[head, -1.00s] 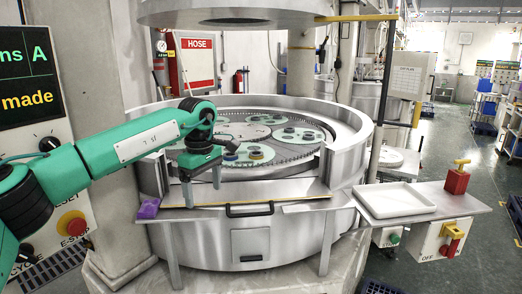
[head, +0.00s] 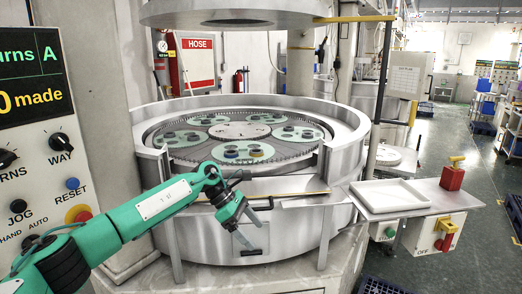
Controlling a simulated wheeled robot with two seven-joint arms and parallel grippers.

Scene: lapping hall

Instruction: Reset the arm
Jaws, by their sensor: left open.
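My left arm comes in from the lower left in the head view. Its green left gripper (head: 257,224) is open and empty, with the two fingers apart. It hangs in front of the lapping machine's silver drum (head: 300,235), below the front shelf (head: 290,186). I cannot tell whether it touches the drum. My right gripper is not in view.
At the left stands a control panel with a WAY knob (head: 59,142) and a blue RESET button (head: 72,184). At the right, a white tray (head: 390,194) lies on a side shelf with a red block (head: 452,178). The floor aisle at the far right is open.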

